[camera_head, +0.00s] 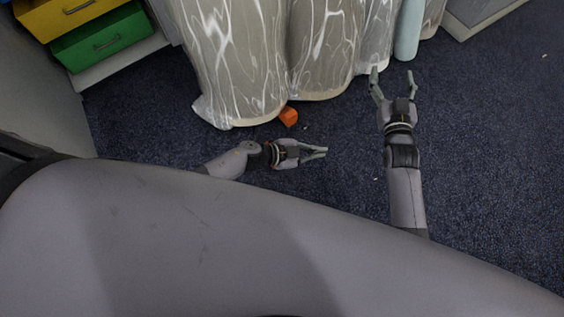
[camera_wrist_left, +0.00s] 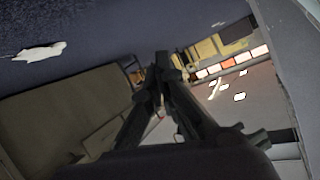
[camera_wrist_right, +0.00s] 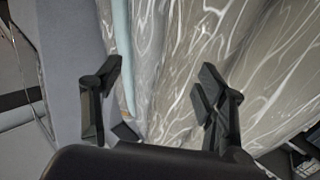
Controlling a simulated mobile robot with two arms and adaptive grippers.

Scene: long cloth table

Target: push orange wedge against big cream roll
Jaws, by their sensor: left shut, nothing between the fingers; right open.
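A small orange block, apparently the orange wedge (camera_head: 288,116), is on the dark blue carpet against the hem of the hanging cloth in the head view. I cannot make out a big cream roll in any view. My left gripper (camera_head: 325,152) is shut and empty, below and right of the orange block and apart from it. Its closed dark fingers show in the left wrist view (camera_wrist_left: 163,62). My right gripper (camera_head: 392,72) is open and empty, close to the cloth's lower edge. Its spread fingers face the cloth in the right wrist view (camera_wrist_right: 160,78).
Grey marbled cloth (camera_head: 235,60) with a cream hem hangs in folds to near the floor. A pale blue-green upright piece (camera_head: 408,30) stands among the folds. Yellow and green drawers (camera_head: 105,42) are at upper left. The carpet (camera_head: 490,140) at right is largely clear.

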